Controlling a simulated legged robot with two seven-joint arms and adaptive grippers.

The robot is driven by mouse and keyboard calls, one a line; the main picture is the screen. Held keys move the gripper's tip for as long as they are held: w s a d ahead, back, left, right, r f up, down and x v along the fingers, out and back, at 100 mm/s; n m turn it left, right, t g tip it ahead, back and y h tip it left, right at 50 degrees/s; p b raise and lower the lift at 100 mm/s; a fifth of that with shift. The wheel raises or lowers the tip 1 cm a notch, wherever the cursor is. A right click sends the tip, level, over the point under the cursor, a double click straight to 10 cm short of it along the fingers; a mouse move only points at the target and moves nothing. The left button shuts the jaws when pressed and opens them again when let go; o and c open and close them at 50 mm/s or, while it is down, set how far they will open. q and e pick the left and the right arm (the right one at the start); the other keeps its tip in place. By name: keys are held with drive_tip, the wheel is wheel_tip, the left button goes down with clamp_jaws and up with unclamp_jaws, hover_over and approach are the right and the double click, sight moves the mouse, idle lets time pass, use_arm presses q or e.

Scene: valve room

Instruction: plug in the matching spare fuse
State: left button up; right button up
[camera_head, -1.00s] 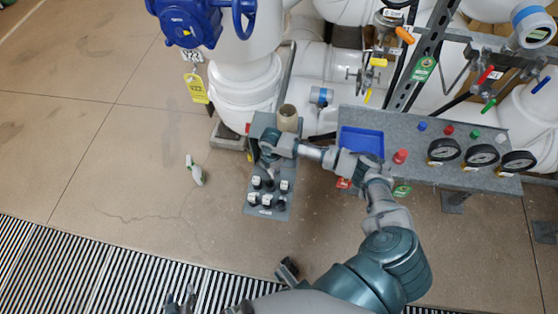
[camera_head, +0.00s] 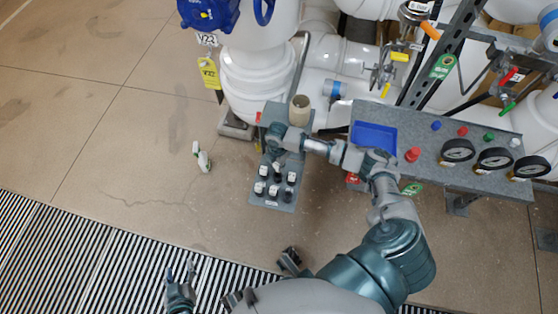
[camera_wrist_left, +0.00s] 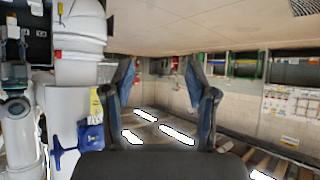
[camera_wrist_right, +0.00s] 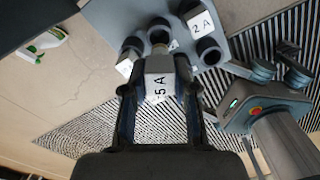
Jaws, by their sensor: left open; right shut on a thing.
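A grey fuse board (camera_head: 270,199) stands on the floor, with several dark fuses with white labelled tops (camera_head: 273,190) in rows on it. My right gripper (camera_head: 277,158) is over the board's far part, partly hidden by its own wrist. In the right wrist view it is shut on a fuse marked 5 A (camera_wrist_right: 159,84). A fuse marked 2 A (camera_wrist_right: 201,23) and other fuses (camera_wrist_right: 125,66) stand beyond it. Whether the held fuse touches the board is hidden. My left gripper (camera_head: 180,274) is open and empty over the floor grating, far from the board.
A tan cup (camera_head: 300,110) stands at the board's far end. A blue tray (camera_head: 374,137) and gauges (camera_head: 494,159) are on the grey bench (camera_head: 430,165) at the right. A white and green bottle (camera_head: 202,158) lies on clear floor at the left. White pipes stand behind.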

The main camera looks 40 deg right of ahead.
sight(276, 168)
drive_tip(key=shift+a+f+b, duration=0.45)
drive_tip(key=shift+a, duration=0.2)
drive_tip(key=shift+d+f+b, duration=0.55)
drive_tip(key=shift+d+f, duration=0.35)
drive_tip(key=shift+f, duration=0.1)
drive_tip(key=shift+s+f, duration=0.15)
drive_tip(key=shift+a+f, duration=0.2)
drive_tip(key=shift+a, duration=0.1)
drive_tip(key=shift+w+a+f, duration=0.2)
drive_tip(key=shift+a+f, duration=0.1)
drive_tip(key=shift+a, duration=0.05)
drive_tip(key=shift+r, duration=0.15)
drive_tip(key=shift+d, duration=0.5)
drive_tip(key=shift+a, duration=0.3)
drive_tip(key=shift+a+r, duration=0.15)
drive_tip(key=shift+a, duration=0.1)
drive_tip(key=shift+p, duration=0.3)
drive_tip(key=shift+d, duration=0.2)
use_arm(q)
drive_tip(key=w+d+r+t+h, duration=0.1)
drive_tip(key=w+d+r+t, duration=0.1)
drive_tip(key=w+r+t, duration=0.2)
wheel_tip(276, 168, up, 3)
drive_tip(key=shift+r+t+h, duration=0.1)
drive_tip(key=shift+t+h, duration=0.3)
drive_tip(key=shift+t, duration=0.2)
